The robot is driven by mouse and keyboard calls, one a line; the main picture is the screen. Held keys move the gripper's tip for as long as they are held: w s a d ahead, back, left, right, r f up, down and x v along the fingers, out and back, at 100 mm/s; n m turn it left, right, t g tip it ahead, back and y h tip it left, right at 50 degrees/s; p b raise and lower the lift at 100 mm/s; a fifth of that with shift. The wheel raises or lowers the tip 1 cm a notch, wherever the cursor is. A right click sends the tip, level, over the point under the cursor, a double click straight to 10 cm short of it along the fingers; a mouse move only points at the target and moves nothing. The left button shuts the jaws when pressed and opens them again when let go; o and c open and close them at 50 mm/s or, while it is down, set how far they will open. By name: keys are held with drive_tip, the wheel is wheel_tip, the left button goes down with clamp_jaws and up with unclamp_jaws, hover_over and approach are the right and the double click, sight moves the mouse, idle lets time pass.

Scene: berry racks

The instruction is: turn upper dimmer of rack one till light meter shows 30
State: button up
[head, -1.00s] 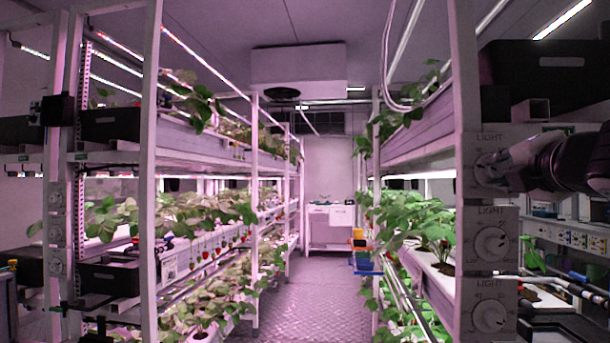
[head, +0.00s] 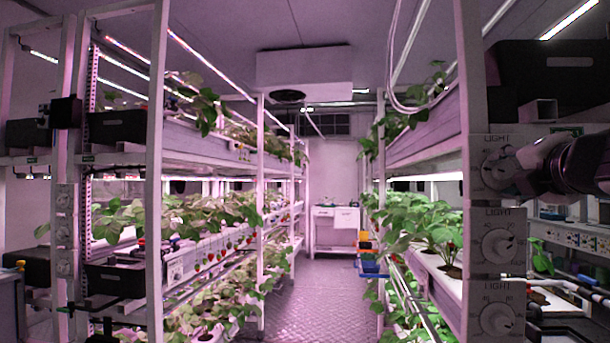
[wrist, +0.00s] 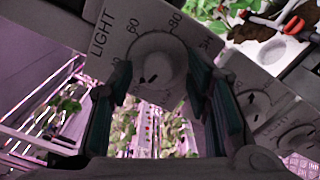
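The upper dimmer (head: 495,163) is a pale round knob on a grey plate marked LIGHT, on the right rack's front post. In the wrist view the dimmer knob (wrist: 158,62) shows a dark pointer mark near its lower left, with scale numbers such as 60 and 80 around it. My gripper (head: 518,168) is beside the knob from the right in the head view. In the wrist view my gripper (wrist: 158,82) has its green-padded fingers apart, one on each side of the knob; a gap seems to show. I cannot make out a light meter reading.
Two more dimmers, the middle (head: 498,245) and lower (head: 497,320), sit below on the same post. The left rack carries dials (head: 64,230) too.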

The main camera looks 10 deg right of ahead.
drive_tip(key=v, duration=1.2)
idle(0.5)
